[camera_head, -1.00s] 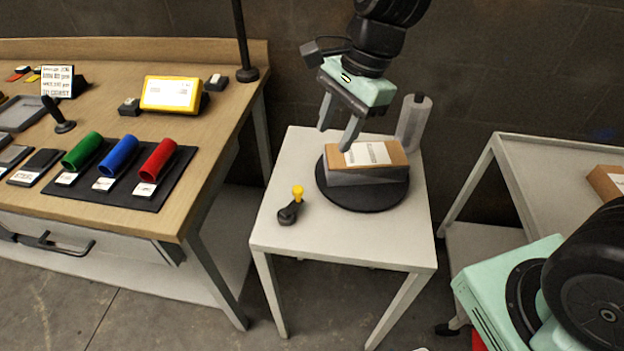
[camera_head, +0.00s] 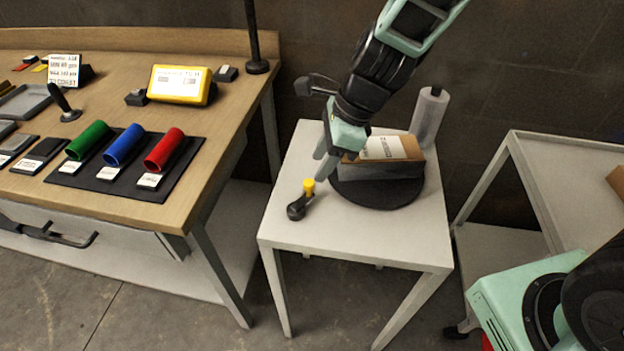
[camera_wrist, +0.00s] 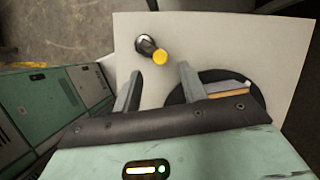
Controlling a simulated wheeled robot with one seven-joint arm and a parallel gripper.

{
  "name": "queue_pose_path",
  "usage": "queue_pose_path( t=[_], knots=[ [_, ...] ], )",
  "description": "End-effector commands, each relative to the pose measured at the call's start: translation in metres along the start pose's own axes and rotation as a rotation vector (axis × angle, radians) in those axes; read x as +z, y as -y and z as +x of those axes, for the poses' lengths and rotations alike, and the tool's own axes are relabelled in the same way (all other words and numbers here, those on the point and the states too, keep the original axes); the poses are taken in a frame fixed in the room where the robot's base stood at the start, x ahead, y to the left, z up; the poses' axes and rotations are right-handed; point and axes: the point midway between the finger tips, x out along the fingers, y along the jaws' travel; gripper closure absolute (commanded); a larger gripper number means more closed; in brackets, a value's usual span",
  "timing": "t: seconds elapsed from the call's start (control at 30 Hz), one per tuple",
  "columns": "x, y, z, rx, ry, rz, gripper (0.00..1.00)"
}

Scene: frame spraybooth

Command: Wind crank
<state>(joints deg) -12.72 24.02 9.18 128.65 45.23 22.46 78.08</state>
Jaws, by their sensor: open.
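The crank (camera_head: 298,204) is a small black arm with a yellow knob (camera_head: 309,186) standing on it. It sits on the front left of the small white table (camera_head: 350,235). It also shows in the wrist view (camera_wrist: 147,46), with the yellow knob (camera_wrist: 160,57) beyond my fingertips. My gripper (camera_head: 325,165) is open and empty, just above and to the right of the knob. In the wrist view my two fingers (camera_wrist: 158,83) stand apart with bare table between them.
A round black turntable (camera_head: 400,196) holds a box (camera_head: 395,165) right beside my gripper. A grey cylinder (camera_head: 430,117) stands behind it. The wooden bench (camera_head: 190,190) with green, blue and red tubes is at left. Another table (camera_head: 570,170) is at right.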

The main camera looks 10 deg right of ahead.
Motion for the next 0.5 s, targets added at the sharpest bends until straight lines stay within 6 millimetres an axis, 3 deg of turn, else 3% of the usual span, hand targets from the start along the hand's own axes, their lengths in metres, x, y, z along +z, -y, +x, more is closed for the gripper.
queue_pose_path(
  t=[0.03,0.2,0.5],
  knots=[
    [-0.002,0.0,0.013,0.003,0.0,0.003,0.58],
    [-0.001,0.0,0.039,0.002,0.0,0.002,0.58],
    [0.0,0.0,0.055,0.0,0.0,-0.001,0.58]
  ],
)
